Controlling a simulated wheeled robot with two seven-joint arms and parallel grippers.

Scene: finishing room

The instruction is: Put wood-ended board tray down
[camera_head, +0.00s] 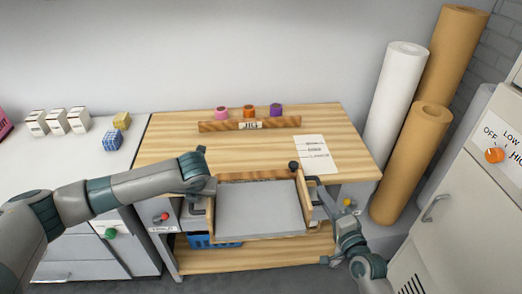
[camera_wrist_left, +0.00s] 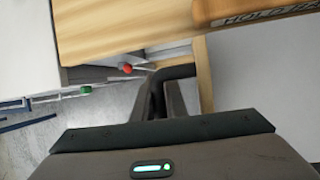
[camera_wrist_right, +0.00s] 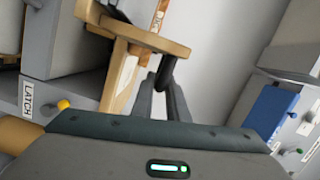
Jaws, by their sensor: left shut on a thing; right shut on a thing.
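The wood-ended board tray (camera_head: 260,212) has a pale grey floor, wooden ends and a dark handle at each end. It is in front of the workbench's near edge in the head view, with its far side close to or over that edge; I cannot tell if it touches. My left gripper (camera_head: 205,192) is shut on the left dark handle (camera_wrist_left: 176,72). My right gripper (camera_head: 322,207) is shut on the right dark handle (camera_wrist_right: 168,60). The right wrist view also shows the tray's wooden end (camera_wrist_right: 135,35). The wooden workbench top (camera_head: 180,145) lies beyond the tray.
A jig bar (camera_head: 215,126) lies toward the back of the bench, with pink, orange and purple pieces behind it. A paper sheet (camera_head: 315,155) lies at the right. The bench middle is clear. A blue basket (camera_head: 205,241) sits on the lower shelf. Paper rolls (camera_head: 395,100) stand right.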

